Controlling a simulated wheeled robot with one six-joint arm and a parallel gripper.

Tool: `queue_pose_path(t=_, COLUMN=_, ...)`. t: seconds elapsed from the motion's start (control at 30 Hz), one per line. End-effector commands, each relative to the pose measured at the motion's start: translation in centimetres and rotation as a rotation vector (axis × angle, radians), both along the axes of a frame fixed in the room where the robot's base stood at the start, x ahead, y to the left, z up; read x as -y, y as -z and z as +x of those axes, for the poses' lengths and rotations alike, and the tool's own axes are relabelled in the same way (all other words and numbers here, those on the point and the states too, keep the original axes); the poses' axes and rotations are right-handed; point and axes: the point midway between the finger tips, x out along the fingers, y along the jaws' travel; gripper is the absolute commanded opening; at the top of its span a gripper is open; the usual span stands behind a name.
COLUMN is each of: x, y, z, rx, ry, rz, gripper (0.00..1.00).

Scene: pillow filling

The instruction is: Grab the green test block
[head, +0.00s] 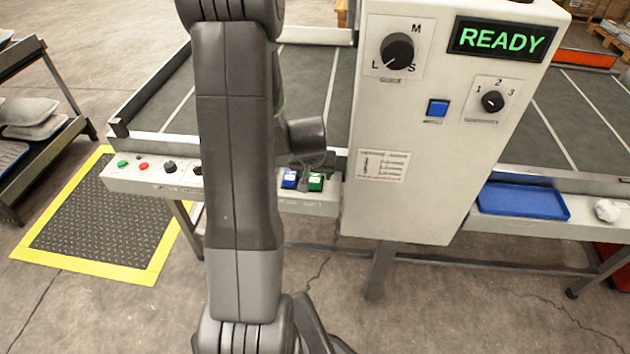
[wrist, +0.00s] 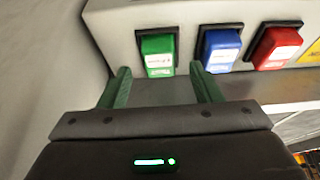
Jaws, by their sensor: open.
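The green test block (wrist: 158,54) is seated in a dark holder on the pale ledge and has a white label. It is the leftmost of a row in the wrist view, and also shows in the head view (head: 316,182), right of the blue block. My gripper (wrist: 160,69) is open, with one green finger on each side of the green block's lower end in the picture. The fingertips appear close to the block; I cannot tell whether they touch it. Nothing is held.
A blue block (wrist: 220,48) and a red block (wrist: 274,46) sit in neighbouring holders, the blue one near my right finger. In the head view, a control cabinet (head: 440,150) reading READY stands right of the green block. A blue tray (head: 523,201) lies further right.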

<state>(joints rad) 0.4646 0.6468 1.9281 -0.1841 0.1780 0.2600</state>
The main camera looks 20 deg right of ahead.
Motion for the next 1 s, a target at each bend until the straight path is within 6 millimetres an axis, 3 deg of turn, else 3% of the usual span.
queue_pose_path(t=0.17, x=0.4, y=1.8, z=0.6, rx=-0.001, ry=0.0, rz=0.001, gripper=0.58)
queue_pose_path(t=0.47, x=0.4, y=2.0, z=0.7, rx=0.0, ry=0.0, rz=0.0, gripper=0.58)
queue_pose_path(t=0.7, x=0.4, y=2.0, z=0.7, rx=0.0, ry=0.0, rz=0.0, gripper=0.11)
queue_pose_path(t=1.0, x=0.4, y=1.6, z=0.7, rx=0.001, ry=0.0, rz=-0.001, gripper=0.09)
